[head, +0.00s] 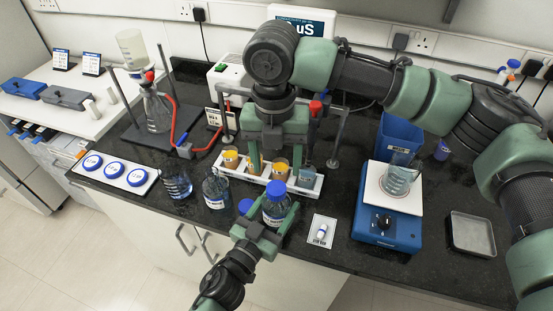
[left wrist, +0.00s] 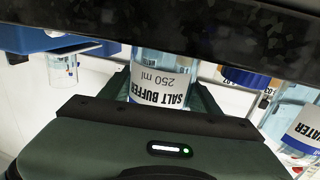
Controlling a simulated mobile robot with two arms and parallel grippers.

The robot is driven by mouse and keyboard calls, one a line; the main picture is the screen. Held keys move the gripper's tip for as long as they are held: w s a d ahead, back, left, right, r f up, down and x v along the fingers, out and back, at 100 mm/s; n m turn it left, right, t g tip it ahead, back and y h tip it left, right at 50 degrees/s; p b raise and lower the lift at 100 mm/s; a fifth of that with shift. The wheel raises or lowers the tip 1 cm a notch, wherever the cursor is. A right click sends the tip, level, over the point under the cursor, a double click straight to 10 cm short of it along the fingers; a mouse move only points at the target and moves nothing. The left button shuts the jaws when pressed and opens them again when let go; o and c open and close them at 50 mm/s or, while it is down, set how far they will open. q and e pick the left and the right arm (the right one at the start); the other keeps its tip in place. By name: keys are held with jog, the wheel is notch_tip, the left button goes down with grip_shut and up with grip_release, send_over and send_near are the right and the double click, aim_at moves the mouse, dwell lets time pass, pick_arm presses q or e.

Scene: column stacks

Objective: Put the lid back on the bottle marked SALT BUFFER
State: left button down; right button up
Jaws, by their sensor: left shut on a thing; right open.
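The SALT BUFFER bottle (left wrist: 160,85) stands between the fingers of my left gripper (head: 268,222), which is shut on it near the bench's front edge. In the head view a blue lid (head: 276,188) sits on top of this bottle (head: 275,212); how tightly it is seated I cannot tell. The bottle's top is out of the left wrist view. My right gripper (head: 275,168) is open and empty, its fingers pointing down just behind and above the lid. A second blue lid (head: 245,206) lies on the bench to the left; it also shows in the left wrist view (left wrist: 246,78).
An open WATER bottle (head: 215,190) and a beaker (head: 176,184) stand to the left. A white rack (head: 308,187) with amber-filled vessels is behind. A card with a small vial (head: 321,231) and a blue stirrer (head: 386,228) are to the right, with a metal tray (head: 472,234) beyond.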

aim_at(276, 187)
jog(key=shift+r+n, duration=0.1)
jog(key=shift+n, duration=1)
jog(key=shift+f, duration=4)
